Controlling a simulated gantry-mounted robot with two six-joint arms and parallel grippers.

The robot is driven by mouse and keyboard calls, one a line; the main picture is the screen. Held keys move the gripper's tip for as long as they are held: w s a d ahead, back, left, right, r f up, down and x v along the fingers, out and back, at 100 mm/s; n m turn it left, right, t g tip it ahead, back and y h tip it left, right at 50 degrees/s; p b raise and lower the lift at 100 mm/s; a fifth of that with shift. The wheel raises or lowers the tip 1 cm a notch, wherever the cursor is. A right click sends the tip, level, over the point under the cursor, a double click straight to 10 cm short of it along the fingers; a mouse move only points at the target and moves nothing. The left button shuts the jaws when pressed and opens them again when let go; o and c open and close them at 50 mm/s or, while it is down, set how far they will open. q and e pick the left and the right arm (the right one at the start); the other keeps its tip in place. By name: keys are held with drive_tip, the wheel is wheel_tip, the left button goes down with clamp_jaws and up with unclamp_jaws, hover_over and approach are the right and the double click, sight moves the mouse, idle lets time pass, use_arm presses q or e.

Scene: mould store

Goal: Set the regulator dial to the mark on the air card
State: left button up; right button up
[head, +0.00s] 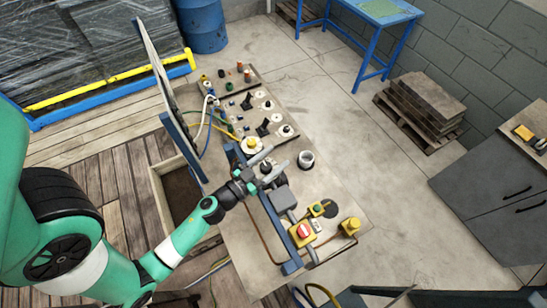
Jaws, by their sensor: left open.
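My left gripper (276,159) reaches in from the left over the control bench (330,190), its two pale fingers apart. A small dark knob shows near the fingers; I cannot tell whether they touch it. Several white round dials with dark knobs sit on the bench beyond the gripper, one of them the dial (285,131) at the right edge. I cannot tell which one is the regulator dial. No air card can be made out. My right gripper is not in view.
A white-rimmed cup-like part (305,159) stands right of the fingers. A blue rail (276,222) and upright panel (157,65) border the bench. A yellow box with a red switch (303,232) is nearer. Open floor (350,130) lies right.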

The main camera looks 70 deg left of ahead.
use_arm(q)
clamp_jaws()
drive_tip(key=shift+r+h+p, duration=0.15)
drive_tip(key=shift+h+p, duration=0.15)
drive_tip(key=shift+p, duration=0.3)
drive_tip(key=m+h+p, duration=0.1)
drive_tip(key=h+p, duration=0.1)
drive_tip(key=m+t+h+p, duration=0.1)
drive_tip(key=h+p, duration=0.1)
drive_tip(key=m+h+p, duration=0.1)
drive_tip(key=m+p, duration=0.1)
drive_tip(key=shift+w+d+r+h+p, duration=0.15)
drive_tip(key=shift+d+h+p, duration=0.2)
drive_tip(key=shift+d+h, duration=0.05)
drive_tip(key=shift+d+m+h, duration=0.1)
drive_tip(key=shift+m+h, duration=0.5)
drive_tip(key=shift+h, duration=0.2)
drive_tip(key=h, duration=0.1)
drive_tip(key=m+h, duration=0.1)
drive_tip(key=shift+d+f+m+h, duration=0.3)
drive_tip(key=shift+m+h, duration=0.1)
drive_tip(key=shift+s+d+f+m+g+h+b, duration=0.15)
drive_tip(key=shift+m+g+h, duration=0.2)
drive_tip(key=shift+m+h, duration=0.35)
drive_tip(key=shift+d+r+m+g+h+b, duration=0.1)
drive_tip(key=shift+d+m+g+h+b, duration=0.25)
drive_tip(key=shift+h, duration=0.6)
drive_tip(key=shift+s+f+m+g+h+p, duration=0.1)
drive_tip(key=shift+m+g+h, duration=0.2)
drive_tip(key=shift+m+h, duration=0.45)
